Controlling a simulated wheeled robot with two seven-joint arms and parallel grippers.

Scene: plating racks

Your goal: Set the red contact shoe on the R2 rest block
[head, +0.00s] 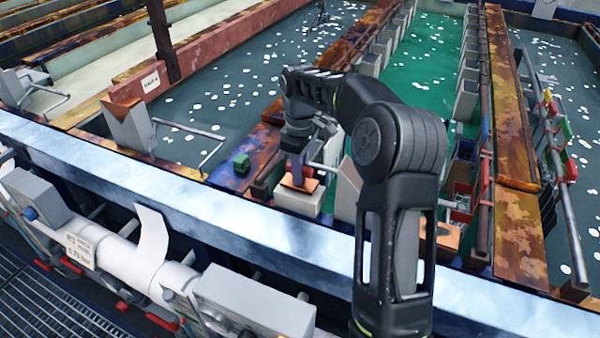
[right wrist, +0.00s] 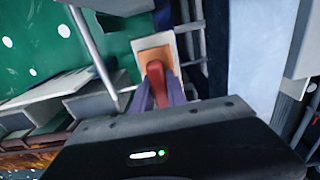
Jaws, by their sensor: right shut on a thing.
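My right gripper (head: 298,168) reaches down over the rail, its jaws close above a pale rest block with an orange top (head: 312,186). In the right wrist view the gripper (right wrist: 158,98) is shut on the red contact shoe (right wrist: 156,84). The shoe lies in front of the orange top (right wrist: 153,50), and its far end overlaps it. I cannot tell whether the shoe touches the top. No R2 label is readable on the block. In the head view the shoe is mostly hidden by the gripper. My left gripper is not in view.
A green block (head: 240,162) sits on the rusty ledge left of the rest block. Another orange top (head: 446,236) shows right of my forearm, near a dark open bin (head: 462,172). A long pale rail (head: 200,215) crosses in front. Green and dark liquid tanks lie behind.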

